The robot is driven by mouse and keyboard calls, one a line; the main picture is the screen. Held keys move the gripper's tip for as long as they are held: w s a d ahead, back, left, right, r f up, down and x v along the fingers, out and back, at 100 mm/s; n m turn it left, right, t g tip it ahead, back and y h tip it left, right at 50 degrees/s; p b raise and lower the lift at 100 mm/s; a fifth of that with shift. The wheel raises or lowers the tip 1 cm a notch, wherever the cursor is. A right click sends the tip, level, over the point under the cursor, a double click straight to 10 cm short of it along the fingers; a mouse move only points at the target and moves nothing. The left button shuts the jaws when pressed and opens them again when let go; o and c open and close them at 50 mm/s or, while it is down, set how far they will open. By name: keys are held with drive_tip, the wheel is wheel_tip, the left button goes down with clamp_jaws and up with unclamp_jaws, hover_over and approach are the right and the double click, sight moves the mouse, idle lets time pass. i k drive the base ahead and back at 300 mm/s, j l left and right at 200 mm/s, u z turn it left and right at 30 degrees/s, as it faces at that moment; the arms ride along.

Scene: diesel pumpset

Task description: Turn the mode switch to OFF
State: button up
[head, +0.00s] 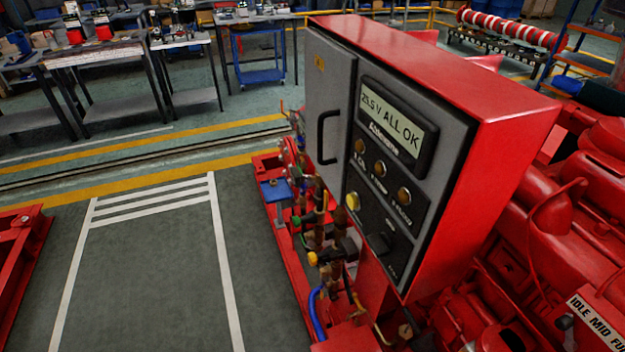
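A red control cabinet (433,66) with a grey front stands right of the middle. On the lower part of its front is a dark knob (380,243), apparently the mode switch. Its pointer direction and the small lettering around it are too small and dark to read. A round yellow button or lamp (353,201) sits above and left of the knob. Higher up are several amber lamps (380,169) and a display (397,121) that shows a voltage and ALL OK. My gripper is not in view.
A cabinet door with a black handle (327,137) is left of the panel. Pipes and valves with a yellow knob (312,259) stand below it. Red engine parts (530,235) fill the right, with an IDLE MID label (598,324). The floor (160,265) at left is clear.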

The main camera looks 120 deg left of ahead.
sight(380, 244)
drive_tip(key=u, duration=2.15)
